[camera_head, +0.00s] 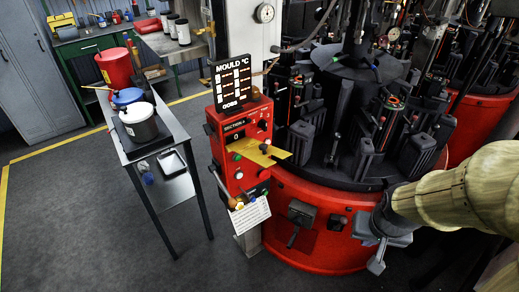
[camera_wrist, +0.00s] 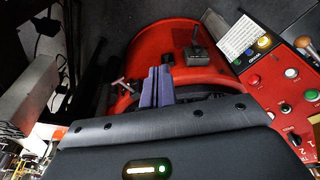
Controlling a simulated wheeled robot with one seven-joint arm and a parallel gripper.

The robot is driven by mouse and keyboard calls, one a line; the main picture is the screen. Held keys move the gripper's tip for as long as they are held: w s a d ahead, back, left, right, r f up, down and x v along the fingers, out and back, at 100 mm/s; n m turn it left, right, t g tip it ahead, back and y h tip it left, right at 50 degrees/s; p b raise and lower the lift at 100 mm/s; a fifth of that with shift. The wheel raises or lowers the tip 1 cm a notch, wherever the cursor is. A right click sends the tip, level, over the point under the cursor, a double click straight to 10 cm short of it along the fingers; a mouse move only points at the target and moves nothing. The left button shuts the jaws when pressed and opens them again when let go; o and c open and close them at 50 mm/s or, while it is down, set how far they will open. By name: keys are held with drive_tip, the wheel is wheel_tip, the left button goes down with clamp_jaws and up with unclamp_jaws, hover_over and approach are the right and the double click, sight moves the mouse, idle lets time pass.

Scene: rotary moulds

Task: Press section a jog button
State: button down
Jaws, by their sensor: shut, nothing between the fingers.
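The red control panel marked SECTION A (camera_head: 238,135) stands at the left front of the mould machine in the head view. It carries several buttons, including a green button (camera_head: 236,157), plus dark knobs. The panel also shows at the right of the wrist view (camera_wrist: 285,90), with red, green, yellow and blue buttons. I cannot read which one is the jog button. My gripper (camera_head: 376,266) is low at the right, in front of the machine's red base and apart from the panel. In the wrist view its fingers (camera_wrist: 157,72) are together and empty.
The round red base (camera_head: 325,235) bears a black box with a lever (camera_head: 301,212). A yellow plate (camera_head: 262,151) juts across the panel, and a paper sheet (camera_head: 250,216) hangs below it. A side table (camera_head: 172,142) with pots stands left. Floor is clear in front.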

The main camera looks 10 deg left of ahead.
sight(240, 176)
drive_tip(key=w+a+f+m+t+y+b, duration=0.2)
drive_tip(key=w+a+f+t+y+b, duration=0.3)
drive_tip(key=w+a+f, duration=0.7)
drive_tip(key=a+f+m+t+y+b, duration=0.1)
drive_tip(key=a+m+y+b, duration=0.2)
drive_tip(key=a, duration=0.4)
drive_tip(key=w+a+m+t+y+b, duration=0.1)
drive_tip(key=a+m+t+y+b, duration=0.1)
drive_tip(key=a, duration=0.4)
drive_tip(key=m+y+b, duration=0.1)
drive_tip(key=y, duration=0.1)
drive_tip(key=shift+w+a+f+y, duration=0.3)
drive_tip(key=shift+a+f+y, duration=0.05)
drive_tip(key=shift+a+y, duration=0.05)
drive_tip(key=p+x, duration=0.2)
drive_tip(key=x, duration=1.1)
drive_tip(key=shift+w+a+f, duration=0.1)
drive_tip(key=shift+w+a, duration=0.2)
drive_tip(key=shift+a, duration=0.15)
